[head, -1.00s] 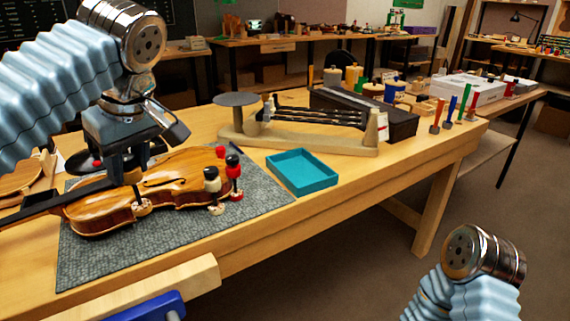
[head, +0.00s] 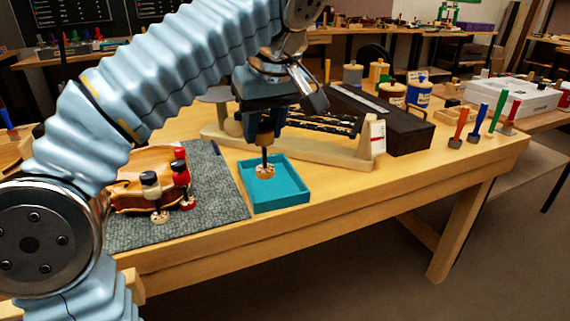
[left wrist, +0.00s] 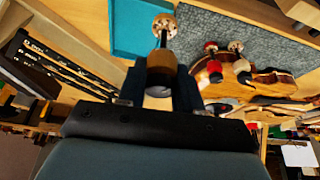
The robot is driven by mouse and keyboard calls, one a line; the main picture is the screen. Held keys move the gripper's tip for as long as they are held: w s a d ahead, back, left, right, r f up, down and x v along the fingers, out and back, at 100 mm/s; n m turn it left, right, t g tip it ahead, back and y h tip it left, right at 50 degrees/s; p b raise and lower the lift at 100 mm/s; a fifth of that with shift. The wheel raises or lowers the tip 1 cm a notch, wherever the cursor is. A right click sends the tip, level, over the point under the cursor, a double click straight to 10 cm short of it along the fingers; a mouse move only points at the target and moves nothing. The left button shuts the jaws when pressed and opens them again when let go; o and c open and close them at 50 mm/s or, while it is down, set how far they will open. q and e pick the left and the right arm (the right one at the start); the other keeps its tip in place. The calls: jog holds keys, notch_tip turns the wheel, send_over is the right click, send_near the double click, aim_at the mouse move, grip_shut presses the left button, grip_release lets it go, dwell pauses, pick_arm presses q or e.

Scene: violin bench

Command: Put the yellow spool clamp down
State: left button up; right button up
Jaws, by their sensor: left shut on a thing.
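My left gripper (head: 265,132) is shut on the spool clamp (head: 265,170), which looks yellowish-brown and hangs upright with its pale disc downward. In the head view the clamp appears over the teal tray (head: 282,196); I cannot tell whether its disc touches the tray floor. In the left wrist view the clamp (left wrist: 161,55) is between the fingers, with its disc close to the tray edge (left wrist: 128,35). The tray looks otherwise empty. My right gripper is not in view.
The violin (head: 128,198) lies on the grey mat (head: 215,205) left of the tray, with a white-and-black clamp (head: 150,185) and red-and-black clamps (head: 181,172) at it. A wooden stand (head: 340,157) and dark case (head: 405,132) are behind. The bench front right of the tray is clear.

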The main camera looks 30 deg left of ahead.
pick_arm(q)
jog(key=w+f, duration=0.2)
jog(key=f, duration=0.1)
jog(key=w+f+b, duration=0.1)
jog(key=w+f, duration=0.1)
jog(key=f, duration=0.1)
jog(key=w+a+f, duration=0.1)
jog(key=w+f, duration=0.1)
jog(key=f, duration=0.1)
jog(key=shift+w+f, duration=0.35)
jog(key=shift+f, duration=0.05)
jog(key=shift+f+b, duration=0.15)
jog(key=shift+b, duration=0.2)
jog(key=o, duration=1.1)
jog(key=shift+c, duration=0.2)
